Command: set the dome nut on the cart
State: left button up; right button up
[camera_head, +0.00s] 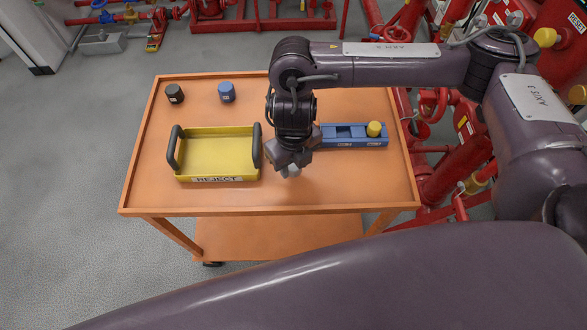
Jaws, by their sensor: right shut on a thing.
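The orange cart (218,198) stands in the middle of the view, with a flat top and a lower shelf. My right gripper (289,165) points down over the cart top, just right of the yellow tray. It is shut on a small light grey piece (291,173), which seems to be the dome nut. The fingers hide most of it. I cannot tell whether it touches the cart top. My left gripper is not in view.
A yellow tray (217,179) marked REJECT, with dark handles, stands left of the gripper. A blue holder (353,142) with a yellow cap (374,128) is at right. Black (174,93) and blue (227,92) caps stand behind. The cart's front right is clear.

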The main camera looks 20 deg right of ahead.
aim_at(294, 167)
jog(key=shift+f, duration=1.5)
jog(key=shift+b, duration=0.3)
